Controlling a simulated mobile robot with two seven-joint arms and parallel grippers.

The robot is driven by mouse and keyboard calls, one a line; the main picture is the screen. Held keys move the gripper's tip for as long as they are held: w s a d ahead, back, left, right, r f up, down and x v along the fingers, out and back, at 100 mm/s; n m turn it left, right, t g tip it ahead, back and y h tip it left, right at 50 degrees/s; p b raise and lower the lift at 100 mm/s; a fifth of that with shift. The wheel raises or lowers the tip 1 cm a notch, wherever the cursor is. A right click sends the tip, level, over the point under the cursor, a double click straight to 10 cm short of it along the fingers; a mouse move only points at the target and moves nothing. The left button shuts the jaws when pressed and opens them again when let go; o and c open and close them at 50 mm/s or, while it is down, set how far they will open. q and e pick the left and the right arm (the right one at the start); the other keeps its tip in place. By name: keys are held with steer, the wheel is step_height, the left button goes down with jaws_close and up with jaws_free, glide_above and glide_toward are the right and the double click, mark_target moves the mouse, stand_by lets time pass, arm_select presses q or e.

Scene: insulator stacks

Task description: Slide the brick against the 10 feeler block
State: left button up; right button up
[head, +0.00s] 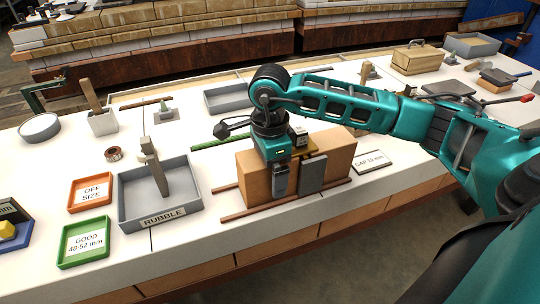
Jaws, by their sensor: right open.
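A tan brick (253,178) stands on the bench in the middle of the head view. Tan block surface also shows to the right (340,158); my gripper hides whether it is one piece or two. A dark grey upright plate (313,174) stands at the front between these parts; it may be the feeler block, but no number on it is readable. My right gripper (280,182) points down at the tan brick, just left of the plate, with its jaws open. Contact with the brick cannot be told. My left gripper is not in view.
A "GAP 10 mm" label (371,161) lies right of the bricks. Thin brown rods (240,214) lie along the front, and a green rod (215,143) lies behind. The grey rubble tray (133,205), orange tray (90,207) and green tray (84,261) are at left.

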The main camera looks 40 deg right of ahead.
steer(key=shift+f, duration=0.35)
steer(key=shift+c, duration=0.3)
steer(key=c, duration=1.3)
steer(key=shift+c, duration=0.2)
steer(key=shift+d, duration=0.2)
steer(key=shift+s+d, duration=0.1)
steer(key=shift+d, duration=0.25)
steer(key=shift+d, duration=0.1)
